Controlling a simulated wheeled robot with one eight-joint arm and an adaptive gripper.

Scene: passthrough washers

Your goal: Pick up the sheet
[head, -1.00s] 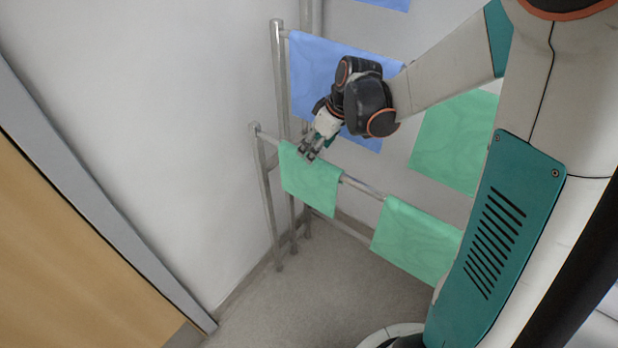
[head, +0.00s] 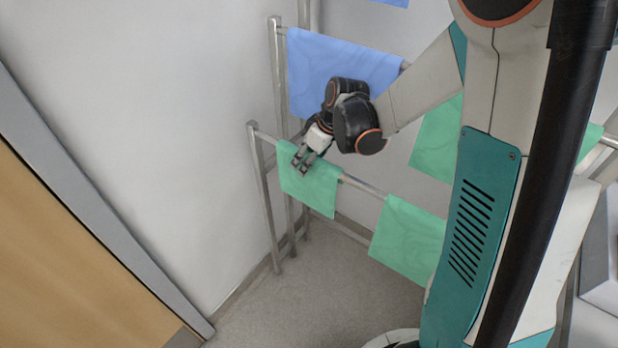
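A green sheet (head: 310,190) hangs over the left end of the lower front rail of a metal rack. My gripper (head: 299,165) points down and left at this sheet's upper part, just below the rail. Its two fingers show apart, with a small gap between them. I cannot tell whether they touch the cloth. A second green sheet (head: 408,240) hangs further right on the same rail. A blue sheet (head: 325,70) hangs on the higher rail behind my gripper.
The rack's metal posts (head: 263,195) stand close to the white wall (head: 150,120) on the left. Another green sheet (head: 436,143) hangs further back, partly hidden by my arm. A wooden door (head: 70,260) is at lower left. The grey floor (head: 310,290) is clear in front.

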